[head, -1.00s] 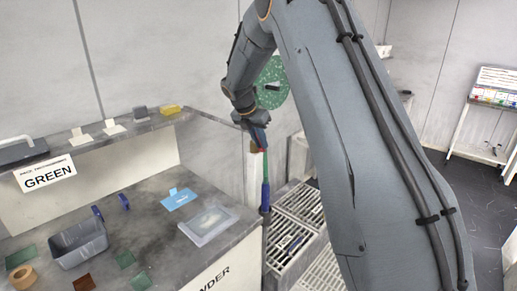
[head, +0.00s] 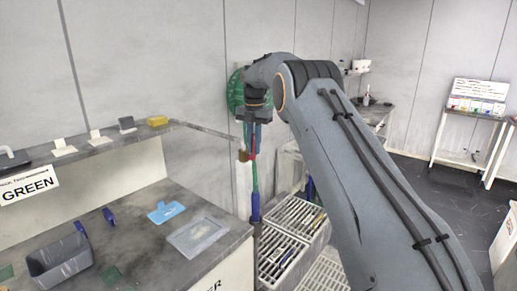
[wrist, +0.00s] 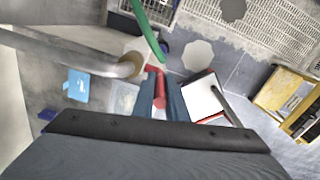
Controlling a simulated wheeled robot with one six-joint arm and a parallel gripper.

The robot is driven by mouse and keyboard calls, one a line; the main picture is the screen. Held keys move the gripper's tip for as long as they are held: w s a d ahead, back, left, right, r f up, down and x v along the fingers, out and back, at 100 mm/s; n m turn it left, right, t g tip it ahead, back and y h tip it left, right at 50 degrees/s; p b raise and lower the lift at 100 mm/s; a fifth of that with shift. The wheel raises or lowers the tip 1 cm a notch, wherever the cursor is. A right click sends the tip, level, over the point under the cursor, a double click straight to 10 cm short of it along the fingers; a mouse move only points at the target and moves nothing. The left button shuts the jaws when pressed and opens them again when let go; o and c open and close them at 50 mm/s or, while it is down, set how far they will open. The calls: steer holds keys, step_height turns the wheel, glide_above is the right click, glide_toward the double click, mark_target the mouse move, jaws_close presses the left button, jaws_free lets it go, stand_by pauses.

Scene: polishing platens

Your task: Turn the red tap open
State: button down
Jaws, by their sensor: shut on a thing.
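The red tap (head: 253,143) shows in the head view below my wrist, near the wall at the end of the counter. In the wrist view its red lever (wrist: 158,88) sits between my two blue-grey fingers. My gripper (wrist: 163,88) is shut on it. A grey pipe (wrist: 70,52) with a brass-coloured end (wrist: 131,64) is just left of the tap. A green hose (wrist: 148,28) runs away from it, and in the head view a blue hose end (head: 255,207) hangs below. The tap's valve body is mostly hidden.
The counter (head: 130,225) at left holds a grey bin (head: 60,262), a blue card (head: 166,212) and a clear tray (head: 197,235). Slatted grates (head: 285,240) lie below the tap. A green disc (head: 236,92) is on the wall behind my wrist.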

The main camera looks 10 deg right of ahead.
steer(key=shift+s+f, duration=0.1)
steer(key=shift+f, duration=0.2)
steer(key=c, duration=1.8)
jaws_free()
steer(key=shift+o, duration=0.2)
steer(key=shift+r, duration=0.15)
steer(key=shift+r+b, duration=1.5)
steer(key=shift+r, duration=2.4)
